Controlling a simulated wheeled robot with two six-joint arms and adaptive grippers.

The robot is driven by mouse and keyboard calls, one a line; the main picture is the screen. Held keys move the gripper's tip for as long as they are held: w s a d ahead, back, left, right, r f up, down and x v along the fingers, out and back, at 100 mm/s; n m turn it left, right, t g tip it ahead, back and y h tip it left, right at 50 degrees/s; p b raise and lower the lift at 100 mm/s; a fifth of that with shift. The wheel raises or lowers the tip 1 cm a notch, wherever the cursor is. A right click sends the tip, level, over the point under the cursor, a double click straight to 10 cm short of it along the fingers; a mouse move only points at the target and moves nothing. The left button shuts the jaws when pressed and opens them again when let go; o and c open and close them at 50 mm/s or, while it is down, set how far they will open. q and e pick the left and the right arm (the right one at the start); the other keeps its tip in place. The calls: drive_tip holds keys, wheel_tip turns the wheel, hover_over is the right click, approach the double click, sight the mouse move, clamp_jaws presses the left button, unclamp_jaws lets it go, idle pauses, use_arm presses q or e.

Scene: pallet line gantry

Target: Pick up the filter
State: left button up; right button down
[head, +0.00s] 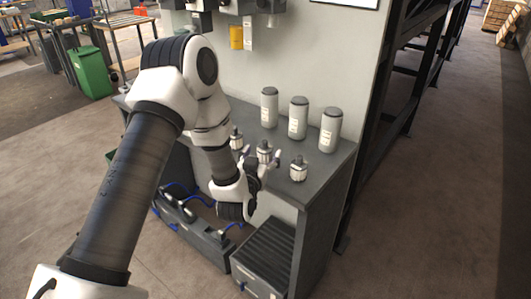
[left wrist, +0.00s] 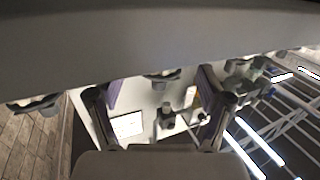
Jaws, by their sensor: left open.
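Three tall grey cylinders with pale labels, (head: 269,107), (head: 298,118) and (head: 330,130), stand upright in a row on the grey bench (head: 335,165). Three small units with pale bodies and dark tops stand in front of them: left (head: 236,138), middle (head: 264,150) and right (head: 298,169). I cannot tell which of these is the filter. My left gripper (head: 261,163) is at the bench's front edge, near the middle small unit, with its fingers apart. The left wrist view shows both fingers (left wrist: 158,105) spread with nothing clearly held. My right gripper is out of view.
A pale wall panel with a yellow item (head: 236,37) and hanging devices rises behind the bench. A dark ribbed case (head: 265,258) and a grey box with blue hoses (head: 195,232) sit low at the bench front.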

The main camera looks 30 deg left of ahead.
use_arm(q)
drive_tip(key=x, duration=0.2)
drive_tip(key=shift+w+a+f, duration=0.1)
drive_tip(key=shift+w, duration=0.25)
drive_tip(key=c, duration=1.3)
